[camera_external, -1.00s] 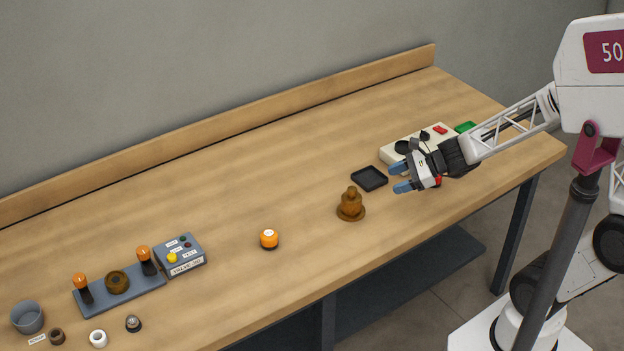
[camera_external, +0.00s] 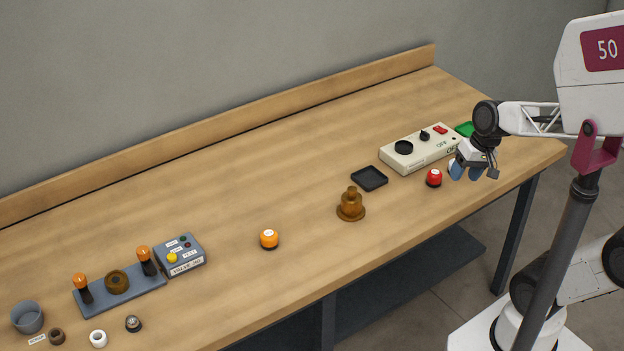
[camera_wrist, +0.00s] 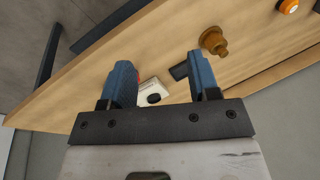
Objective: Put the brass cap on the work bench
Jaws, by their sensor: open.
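A stepped brass-coloured piece (camera_external: 351,206), wide at its base and narrow at its knob, stands upright on the wooden work bench (camera_external: 230,185), right of the middle. I take it for the brass cap; it also shows in the wrist view (camera_wrist: 214,41). Another brown-brass round piece (camera_external: 117,281) sits on the blue-grey plate at the left. My gripper (camera_external: 467,172) is open and empty over the bench's right part, well to the right of the brass piece. Its blue fingers are spread apart in the wrist view (camera_wrist: 160,65).
A black tray (camera_external: 370,179) lies just right of the brass piece. A cream control box (camera_external: 415,152) and a red button (camera_external: 434,178) are near my gripper. An orange button (camera_external: 269,239) stands mid-bench. A grey valve box (camera_external: 181,256) and grey cup (camera_external: 27,317) are left.

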